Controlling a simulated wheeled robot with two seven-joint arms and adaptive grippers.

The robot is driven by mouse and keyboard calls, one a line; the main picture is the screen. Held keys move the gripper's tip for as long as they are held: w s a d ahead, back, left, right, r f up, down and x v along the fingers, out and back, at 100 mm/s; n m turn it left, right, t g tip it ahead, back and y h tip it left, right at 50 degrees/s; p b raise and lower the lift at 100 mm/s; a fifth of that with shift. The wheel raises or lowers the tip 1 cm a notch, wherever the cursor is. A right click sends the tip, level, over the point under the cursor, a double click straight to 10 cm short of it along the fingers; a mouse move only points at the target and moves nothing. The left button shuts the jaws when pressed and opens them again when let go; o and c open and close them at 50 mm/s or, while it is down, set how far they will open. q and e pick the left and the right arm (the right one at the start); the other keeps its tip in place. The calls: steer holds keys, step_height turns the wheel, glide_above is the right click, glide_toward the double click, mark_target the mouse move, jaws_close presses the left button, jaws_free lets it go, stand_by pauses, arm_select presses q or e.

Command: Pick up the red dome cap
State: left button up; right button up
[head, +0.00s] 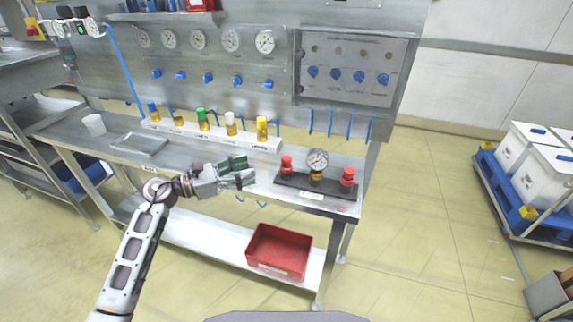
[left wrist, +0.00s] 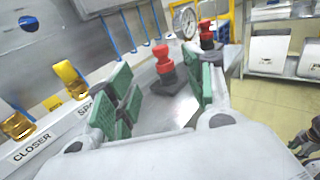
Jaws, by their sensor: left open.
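Two red dome caps stand on a black base plate (head: 316,185) at the right end of the steel bench, a left one (head: 286,164) and a right one (head: 347,176). A round gauge (head: 317,159) stands between them. My left gripper (head: 245,172) is open and empty, just left of the left cap and apart from it. In the left wrist view, the nearer red cap (left wrist: 163,58) shows upright between the green finger pads (left wrist: 160,100), beyond the fingertips.
A white rack (head: 210,134) with colored caps stands behind my left gripper. Blue hooks (head: 340,124) hang behind the gauge. A grey tray (head: 139,144) and a white cup (head: 94,125) are at the left. A red bin (head: 279,250) sits on the lower shelf.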

arm_select(q)
glide_toward(286, 167)
steer(key=shift+w+d+r+p, duration=0.2)
steer(key=shift+w+d+r, duration=0.35)
steer(key=shift+d+r, duration=0.2)
steer(key=shift+w+d+r+p, duration=0.15)
steer(key=shift+w+d+r, duration=0.4)
steer(key=shift+d+r, duration=0.25)
steer(key=shift+w+d, duration=0.25)
steer(key=shift+d, duration=0.35)
steer(key=shift+w+d, duration=0.1)
arm_select(e)
steer(key=shift+s+d+f, duration=0.2)
steer(key=shift+s+d, duration=0.2)
steer(key=shift+s, duration=0.4)
steer(key=shift+w, duration=0.1)
arm_select(q)
steer(key=shift+d, duration=0.15)
arm_select(e)
steer(key=shift+r, duration=0.1)
